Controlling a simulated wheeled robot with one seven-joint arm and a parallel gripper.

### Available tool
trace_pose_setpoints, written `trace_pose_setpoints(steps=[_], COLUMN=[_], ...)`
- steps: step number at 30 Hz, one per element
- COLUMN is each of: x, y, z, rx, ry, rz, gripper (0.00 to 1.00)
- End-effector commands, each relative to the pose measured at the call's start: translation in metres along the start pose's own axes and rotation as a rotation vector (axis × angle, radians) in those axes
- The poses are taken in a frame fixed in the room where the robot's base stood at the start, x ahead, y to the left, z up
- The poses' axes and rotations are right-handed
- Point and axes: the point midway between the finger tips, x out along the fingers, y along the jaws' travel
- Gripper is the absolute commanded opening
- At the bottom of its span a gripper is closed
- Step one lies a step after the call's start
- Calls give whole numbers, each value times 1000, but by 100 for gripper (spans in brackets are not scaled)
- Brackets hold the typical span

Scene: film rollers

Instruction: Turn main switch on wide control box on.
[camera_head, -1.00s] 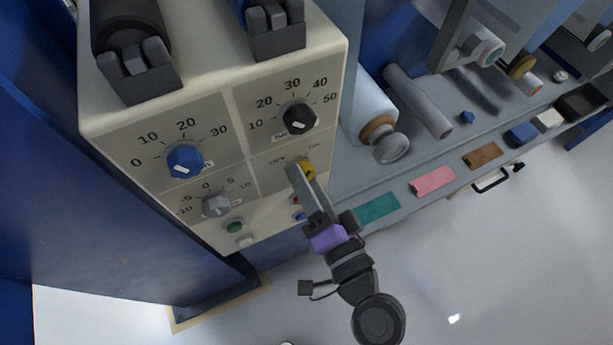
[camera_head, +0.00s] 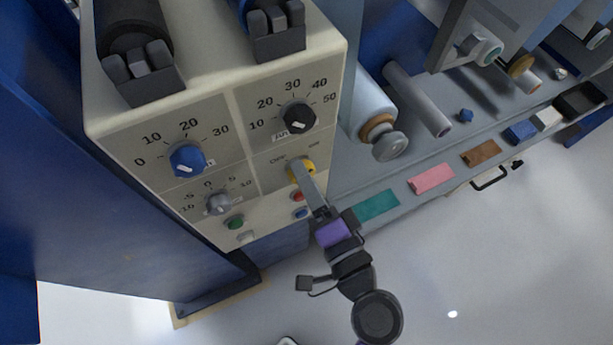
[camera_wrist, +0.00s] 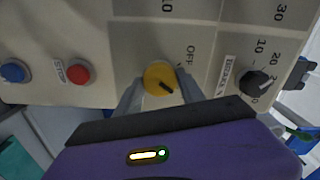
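The wide control box (camera_head: 215,75) is cream-coloured, with its dial panel facing my head camera. Its yellow main switch knob (camera_wrist: 158,80) sits between my two fingertips in the wrist view, one on each side. A black mark on the knob slants to the lower right there, and the OFF label (camera_wrist: 190,56) lies to its upper right. In the head view the yellow knob (camera_head: 310,165) is partly hidden by my gripper (camera_head: 303,172). The fingertips are close to the knob's sides. I cannot tell whether they press on it.
A red button (camera_wrist: 79,73) and a blue button (camera_wrist: 13,72) are beside the yellow knob in the wrist view. A black dial (camera_head: 299,118), a blue dial (camera_head: 187,160) and a green button (camera_head: 234,222) are on the same panel. A metal roller (camera_head: 418,100) lies to the right.

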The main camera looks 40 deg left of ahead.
Motion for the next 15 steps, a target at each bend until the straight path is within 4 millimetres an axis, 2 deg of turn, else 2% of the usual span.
trace_pose_setpoints(steps=[1,3,15], x=[-1,-1,-6], y=[2,2,1], z=[0,0,0], rx=[4,3,1], ry=[2,1,2], rz=[3,3,1], gripper=[54,68,68])
